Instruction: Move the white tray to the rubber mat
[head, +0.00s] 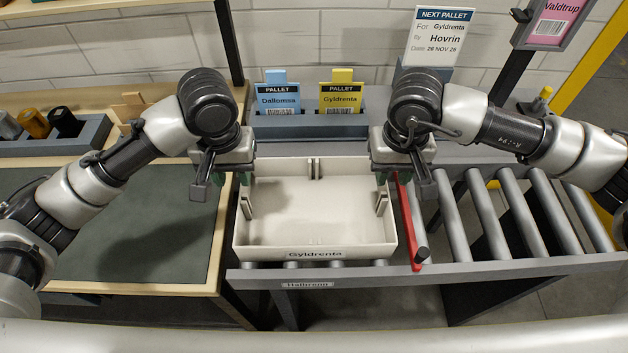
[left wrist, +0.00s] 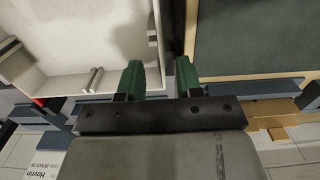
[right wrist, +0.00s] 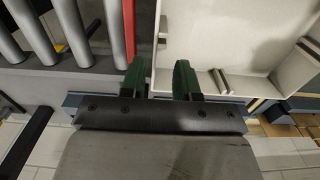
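The white tray (head: 312,251), labelled "Gyldrenta", sits on the rollers at the centre and looks empty apart from small upright dividers on its walls. The rubber mat (head: 145,225) is the dark green-grey sheet on the bench at left, with nothing on it. My left gripper (head: 242,178) is at the tray's left wall, its green fingers (left wrist: 159,75) apart with the wall lined up between them. My right gripper (head: 384,178) is at the tray's right wall, its fingers (right wrist: 159,78) likewise apart around the wall line. Contact with the walls cannot be seen.
A red bar (head: 408,222) stands just right of the tray, before the open rollers (head: 505,215). A grey rack behind holds a blue card (head: 279,97) and a yellow card (head: 341,97). A "Next pallet" sign (head: 439,37) stands behind. A grey holder (head: 95,135) with cylinders edges the mat.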

